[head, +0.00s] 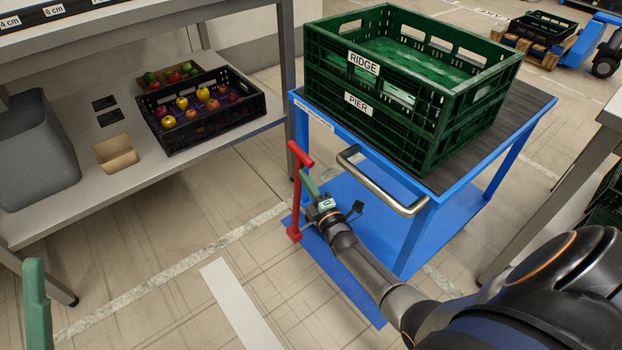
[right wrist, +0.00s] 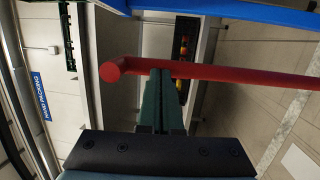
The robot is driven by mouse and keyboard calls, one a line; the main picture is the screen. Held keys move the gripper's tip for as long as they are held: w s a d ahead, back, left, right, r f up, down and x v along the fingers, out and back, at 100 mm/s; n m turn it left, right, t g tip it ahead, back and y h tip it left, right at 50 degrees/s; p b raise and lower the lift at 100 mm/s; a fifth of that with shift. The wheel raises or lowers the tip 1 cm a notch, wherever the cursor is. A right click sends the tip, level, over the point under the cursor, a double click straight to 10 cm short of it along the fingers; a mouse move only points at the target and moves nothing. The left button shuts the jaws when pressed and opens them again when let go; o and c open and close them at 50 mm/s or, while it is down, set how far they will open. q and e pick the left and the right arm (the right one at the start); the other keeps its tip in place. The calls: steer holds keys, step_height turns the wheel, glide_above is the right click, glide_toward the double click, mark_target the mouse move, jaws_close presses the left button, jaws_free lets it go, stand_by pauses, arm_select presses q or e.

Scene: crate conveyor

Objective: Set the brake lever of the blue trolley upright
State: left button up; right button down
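The blue trolley (head: 405,250) stands right of centre in the head view. Its red brake lever (head: 297,195) rises from the trolley's near left corner, with a short crossbar at the top, and looks close to upright. The lever also runs across the right wrist view (right wrist: 240,72). My right gripper (head: 307,185) is beside the lever. Its green fingers (right wrist: 160,78) are together, with their tips at the red bar; whether they touch it I cannot tell. Only a green piece of my left gripper (head: 36,305) shows at the lower left edge.
Green crates labelled RIDGE (head: 335,45) and PIER (head: 335,88) are stacked on the trolley. A metal handle (head: 385,192) sticks out at its near side. A bench (head: 60,215) at left holds a black fruit crate (head: 215,133). Floor between bench and trolley is clear.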

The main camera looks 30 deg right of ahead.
steer(key=shift+g, duration=0.7)
steer(key=w, duration=0.2)
steer(key=w+r, duration=0.1)
steer(key=w, duration=0.2)
steer(key=shift+w+a, duration=0.1)
steer(key=shift+a, duration=0.1)
arm_select(q)
steer(key=shift+s+r+h, duration=0.3)
steer(key=shift+s+r, duration=0.1)
steer(key=shift+s, duration=0.1)
arm_select(e)
steer(key=shift+w+r, duration=0.2)
steer(key=shift+r, duration=0.1)
arm_select(q)
steer(key=shift+a, duration=0.1)
arm_select(e)
steer(key=shift+s, duration=0.1)
